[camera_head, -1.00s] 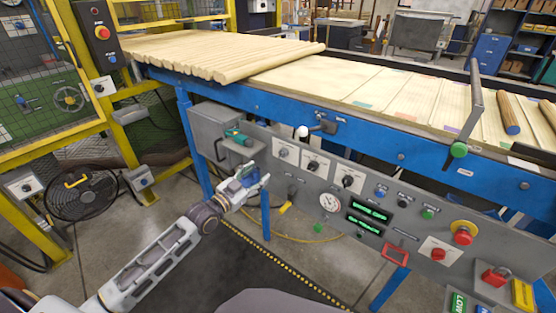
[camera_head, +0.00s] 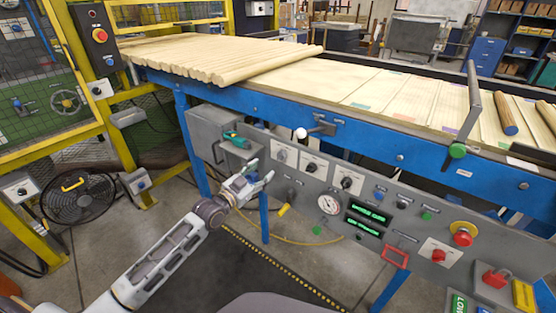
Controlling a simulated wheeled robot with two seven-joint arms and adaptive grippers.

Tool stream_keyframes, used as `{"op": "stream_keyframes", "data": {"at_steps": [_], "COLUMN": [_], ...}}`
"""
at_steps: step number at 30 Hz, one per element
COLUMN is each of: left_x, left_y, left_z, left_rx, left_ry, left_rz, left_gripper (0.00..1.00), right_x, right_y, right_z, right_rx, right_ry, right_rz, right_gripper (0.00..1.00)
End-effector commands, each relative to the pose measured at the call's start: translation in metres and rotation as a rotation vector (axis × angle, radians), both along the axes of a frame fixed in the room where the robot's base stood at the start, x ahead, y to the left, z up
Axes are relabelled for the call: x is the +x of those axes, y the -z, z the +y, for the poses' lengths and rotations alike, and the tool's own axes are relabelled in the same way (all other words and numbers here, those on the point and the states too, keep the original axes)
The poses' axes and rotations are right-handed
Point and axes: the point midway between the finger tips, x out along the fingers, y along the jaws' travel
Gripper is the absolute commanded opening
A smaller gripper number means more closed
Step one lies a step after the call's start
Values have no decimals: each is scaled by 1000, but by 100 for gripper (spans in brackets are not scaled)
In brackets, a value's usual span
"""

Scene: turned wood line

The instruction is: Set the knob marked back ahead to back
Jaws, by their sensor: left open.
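Three rotary knobs on white plates sit in a row on the grey control panel (camera_head: 290,196): a left knob (camera_head: 283,155), a middle black knob (camera_head: 311,167) and a right black knob (camera_head: 346,182). Their lettering is too small to read, so I cannot tell which is marked back ahead, nor its setting. My left gripper (camera_head: 261,171) is open and empty, in front of the panel's left part. It is left of and a little below the left knob, and appears apart from it. My right gripper is not in view.
A grey box with a teal-green tool (camera_head: 236,140) is behind my left gripper. A white-balled lever (camera_head: 301,133) stands above the knobs. A gauge (camera_head: 329,203), green displays (camera_head: 367,212) and a red mushroom button (camera_head: 463,234) lie to the right.

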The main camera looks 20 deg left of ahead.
Motion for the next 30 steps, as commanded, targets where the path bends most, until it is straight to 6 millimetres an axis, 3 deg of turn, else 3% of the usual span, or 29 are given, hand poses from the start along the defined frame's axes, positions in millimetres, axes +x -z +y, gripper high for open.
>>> {"op": "stream_keyframes", "data": {"at_steps": [30], "left_x": [71], "left_y": [0], "left_z": [-26], "left_rx": [-1], "left_ry": [0], "left_rz": [-1], "left_gripper": [53], "right_x": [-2], "right_y": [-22], "right_z": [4], "right_rx": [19], "right_ry": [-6], "right_rz": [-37], "right_gripper": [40]}}
